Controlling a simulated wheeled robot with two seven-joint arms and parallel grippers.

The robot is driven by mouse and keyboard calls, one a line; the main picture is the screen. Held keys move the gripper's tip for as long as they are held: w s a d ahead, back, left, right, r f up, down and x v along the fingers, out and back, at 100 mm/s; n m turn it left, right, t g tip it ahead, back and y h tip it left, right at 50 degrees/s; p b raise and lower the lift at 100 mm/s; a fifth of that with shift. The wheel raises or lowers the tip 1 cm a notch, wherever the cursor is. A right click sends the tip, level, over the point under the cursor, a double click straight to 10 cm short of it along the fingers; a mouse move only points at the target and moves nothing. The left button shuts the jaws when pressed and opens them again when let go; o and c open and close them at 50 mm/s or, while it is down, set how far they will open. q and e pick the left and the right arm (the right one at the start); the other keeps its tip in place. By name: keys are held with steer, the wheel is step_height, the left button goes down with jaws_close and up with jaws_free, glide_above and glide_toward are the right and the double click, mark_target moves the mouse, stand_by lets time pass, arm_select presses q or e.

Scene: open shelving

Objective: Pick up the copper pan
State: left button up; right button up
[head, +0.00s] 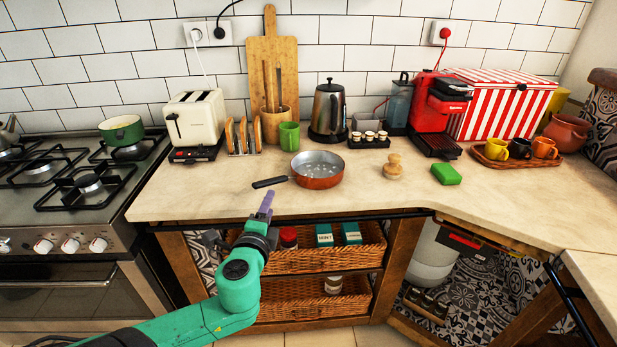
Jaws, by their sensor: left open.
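The copper pan (318,182) stands upright on the countertop, left of its middle and near the front edge. It has a copper-coloured outside, a grey inside and a dark handle (270,183) pointing left. My left gripper (266,201) is at the counter's front edge, just below the handle in the picture. It is open and looks empty; I see no contact with the handle. My right gripper is not in view.
A green mug (289,135) and a kettle (328,110) stand behind the pan. A wooden brush (393,167) and a green sponge (446,174) lie to its right. The counter left of the handle is clear. Wicker baskets (310,260) sit below the counter.

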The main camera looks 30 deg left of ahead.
mark_target(279, 182)
arm_select(q)
steer(key=x, duration=1.4)
steer(key=shift+w+f+p, duration=0.15)
steer(key=shift+p, duration=0.2)
jaws_close()
stand_by(0.5)
